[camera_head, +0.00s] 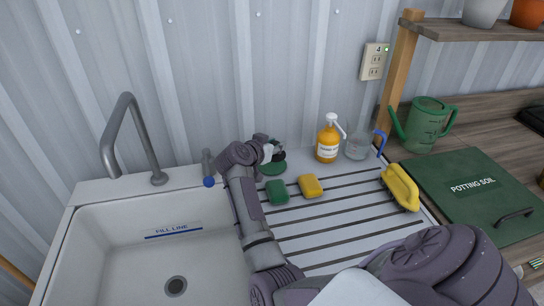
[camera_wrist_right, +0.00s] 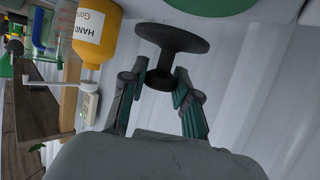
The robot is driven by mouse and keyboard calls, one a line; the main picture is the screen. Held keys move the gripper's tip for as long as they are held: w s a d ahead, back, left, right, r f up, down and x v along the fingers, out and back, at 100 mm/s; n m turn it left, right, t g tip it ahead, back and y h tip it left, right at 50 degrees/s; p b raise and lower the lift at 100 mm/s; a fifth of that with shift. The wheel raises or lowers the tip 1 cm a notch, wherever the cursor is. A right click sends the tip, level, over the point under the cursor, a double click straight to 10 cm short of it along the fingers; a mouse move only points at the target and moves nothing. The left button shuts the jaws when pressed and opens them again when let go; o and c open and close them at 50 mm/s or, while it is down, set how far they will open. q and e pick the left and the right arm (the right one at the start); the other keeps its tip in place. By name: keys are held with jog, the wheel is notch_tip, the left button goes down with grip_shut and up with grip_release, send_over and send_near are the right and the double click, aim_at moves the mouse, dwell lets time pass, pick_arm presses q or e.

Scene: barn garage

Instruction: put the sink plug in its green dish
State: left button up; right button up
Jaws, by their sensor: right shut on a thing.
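The sink plug (camera_wrist_right: 172,38) is a dark disc with a short knob. My right gripper (camera_wrist_right: 160,78) is shut on that knob, and the disc points away from the fingers. In the head view the right gripper (camera_head: 274,152) is at the back of the drainboard, with the dark plug (camera_head: 279,156) at its tip. The green dish (camera_head: 273,168) is a small round dish just below the plug in the picture, partly covered by the gripper. In the wrist view the dish (camera_wrist_right: 205,4) shows at the top edge, apart from the plug. My left gripper is not in view.
A green sponge (camera_head: 277,192) and a yellow sponge (camera_head: 310,186) lie in front of the dish. The white sink (camera_head: 150,262) and faucet (camera_head: 135,135) are at left.

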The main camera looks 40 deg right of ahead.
jog(key=shift+w+f, duration=0.45)
jog(key=shift+w, duration=0.25)
jog(key=shift+f, duration=2)
jog(key=o, duration=1)
jog(key=shift+f, duration=0.1)
